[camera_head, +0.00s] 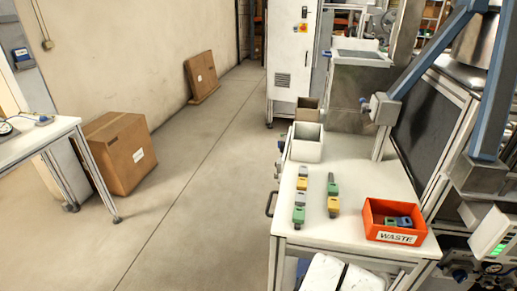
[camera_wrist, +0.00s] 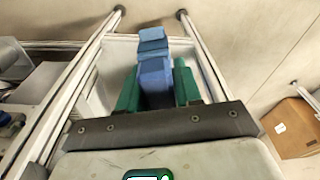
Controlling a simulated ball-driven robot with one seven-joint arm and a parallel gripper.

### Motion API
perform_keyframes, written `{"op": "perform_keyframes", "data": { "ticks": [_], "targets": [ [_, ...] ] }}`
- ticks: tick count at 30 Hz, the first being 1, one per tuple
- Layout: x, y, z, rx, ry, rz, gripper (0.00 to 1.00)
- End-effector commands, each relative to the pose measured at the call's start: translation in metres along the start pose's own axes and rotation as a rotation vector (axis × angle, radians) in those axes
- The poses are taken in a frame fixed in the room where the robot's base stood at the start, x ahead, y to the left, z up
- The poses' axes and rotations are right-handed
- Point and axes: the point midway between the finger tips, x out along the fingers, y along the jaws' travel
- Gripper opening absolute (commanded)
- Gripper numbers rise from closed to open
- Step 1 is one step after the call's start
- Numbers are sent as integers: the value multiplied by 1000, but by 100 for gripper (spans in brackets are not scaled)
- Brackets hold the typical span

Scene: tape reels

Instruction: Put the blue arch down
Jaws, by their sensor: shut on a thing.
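The blue arch (camera_wrist: 155,72) is a blue piece standing up between the green fingers of my gripper (camera_wrist: 156,88) in the wrist view. The fingers are shut on it, one on each side. My gripper does not show in the head view.
In the head view, a white worktable (camera_head: 354,181) bears several coloured blocks (camera_head: 301,185) in rows. An orange WASTE bin (camera_head: 394,236) holds blue-grey pieces. A white open box (camera_head: 307,143) stands behind the blocks. A cardboard box (camera_head: 121,155) stands on the floor at left.

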Motion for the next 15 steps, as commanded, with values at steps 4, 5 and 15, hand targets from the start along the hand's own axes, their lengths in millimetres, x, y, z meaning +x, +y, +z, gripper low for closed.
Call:
{"op": "perform_keyframes", "data": {
  "ticks": [4, 5, 15],
  "targets": [
    [14, -9, 4, -23, 2, -4, 2],
    [14, -9, 4, -23, 1, -5, 2],
    [14, -10, 3, -22, 2, -7, 2]
  ]
}}
